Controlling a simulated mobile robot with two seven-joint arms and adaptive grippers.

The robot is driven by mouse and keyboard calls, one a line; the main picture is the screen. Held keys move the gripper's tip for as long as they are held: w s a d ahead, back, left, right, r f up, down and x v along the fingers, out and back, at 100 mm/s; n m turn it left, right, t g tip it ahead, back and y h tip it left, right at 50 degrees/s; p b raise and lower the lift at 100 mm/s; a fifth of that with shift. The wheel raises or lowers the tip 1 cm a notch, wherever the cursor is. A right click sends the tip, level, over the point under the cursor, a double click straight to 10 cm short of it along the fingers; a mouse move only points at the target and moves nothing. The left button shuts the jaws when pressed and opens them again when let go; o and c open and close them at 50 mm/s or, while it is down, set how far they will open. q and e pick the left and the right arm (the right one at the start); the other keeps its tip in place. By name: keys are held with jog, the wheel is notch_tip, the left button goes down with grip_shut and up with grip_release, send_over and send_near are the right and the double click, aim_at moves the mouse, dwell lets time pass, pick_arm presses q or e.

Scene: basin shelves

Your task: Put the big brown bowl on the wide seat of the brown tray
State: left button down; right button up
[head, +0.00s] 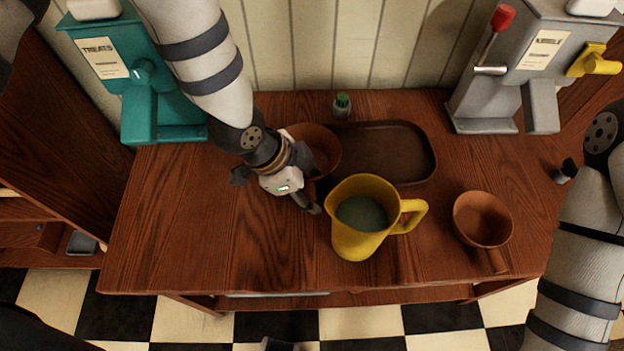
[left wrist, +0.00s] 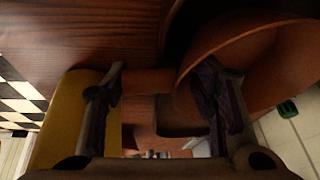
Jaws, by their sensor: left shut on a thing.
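A brown bowl (head: 322,143) is at the left end of the dark brown tray (head: 420,178), partly hidden by my left gripper (head: 298,200). My left gripper is shut on this bowl. In the left wrist view, the bowl's round wall (left wrist: 250,65) fills the upper right, with a brown handle-like part (left wrist: 148,82) between the fingers (left wrist: 160,105). The bowl overlaps the tray's left edge in the head view; I cannot tell whether it touches the tray. A second brown bowl with a handle (head: 483,218) stands on the table at right. My right gripper is mostly hidden by its arm.
A yellow pitcher (head: 352,243) stands in front of the tray, close to my left gripper. A green-capped bottle (head: 342,106) stands behind the tray. A teal dispenser (head: 150,110) is back left, a grey one (head: 490,100) back right. The table's left front (head: 180,240) is clear.

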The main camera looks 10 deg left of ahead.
pick_arm(q)
jog(key=shift+w+a, duration=0.1)
jog(key=shift+w, duration=0.15)
jog(key=c, duration=0.7)
grip_release()
jog(key=shift+w, duration=0.1)
pick_arm(e)
jog(key=shift+w, duration=0.3)
pick_arm(q)
jog(key=shift+r, duration=0.25)
jog(key=p+v, duration=0.2)
jog(key=v, duration=0.9)
jog(key=shift+a+r, duration=0.15)
jog(key=shift+r, duration=0.15)
pick_arm(e)
jog(key=shift+t, duration=0.6)
jog(key=w+r, duration=0.3)
jog(key=shift+w, duration=0.1)
